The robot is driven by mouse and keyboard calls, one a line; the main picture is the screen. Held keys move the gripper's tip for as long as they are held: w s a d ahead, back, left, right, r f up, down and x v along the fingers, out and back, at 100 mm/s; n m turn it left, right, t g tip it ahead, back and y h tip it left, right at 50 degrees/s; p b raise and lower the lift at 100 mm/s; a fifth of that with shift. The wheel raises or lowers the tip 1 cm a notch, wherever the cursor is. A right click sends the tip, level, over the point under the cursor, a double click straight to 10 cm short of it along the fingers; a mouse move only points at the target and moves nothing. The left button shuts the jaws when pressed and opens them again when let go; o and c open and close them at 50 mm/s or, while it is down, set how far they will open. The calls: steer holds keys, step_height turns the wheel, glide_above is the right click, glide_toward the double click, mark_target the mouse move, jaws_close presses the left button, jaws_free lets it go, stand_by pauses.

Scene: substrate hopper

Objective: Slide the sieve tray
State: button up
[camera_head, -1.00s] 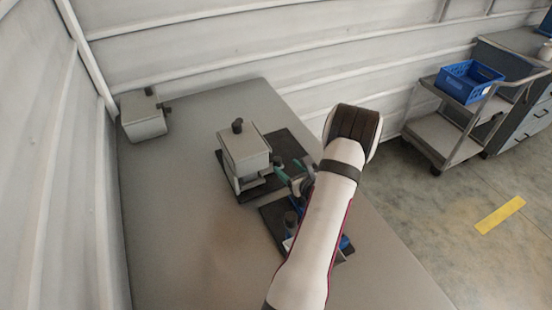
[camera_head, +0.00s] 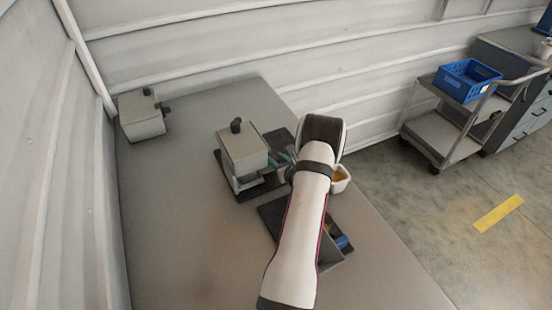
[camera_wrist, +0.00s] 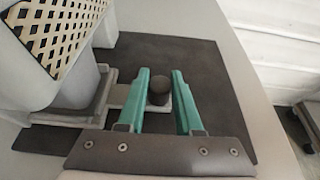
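The hopper (camera_head: 243,150) is a pale grey box on legs with a dark knob on top, standing on a dark mat. In the wrist view a tan lattice (camera_wrist: 58,30) shows on its side at upper left. The sieve tray seems to be the grey piece low at the hopper, with a light bar (camera_wrist: 120,97) leading to a dark round knob (camera_wrist: 159,90). My gripper (camera_wrist: 159,73) has green fingers on either side of this knob, with gaps visible. It is open. In the head view my gripper (camera_head: 281,160) is right of the hopper, partly hidden by my arm.
A second grey box (camera_head: 141,117) stands at the table's back left. A small white bowl with yellow contents (camera_head: 341,178) is right of my arm. A dark tray (camera_head: 272,215) with blue items is partly behind my arm. The table's left side is clear.

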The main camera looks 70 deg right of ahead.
jaws_close()
stand_by(1.0)
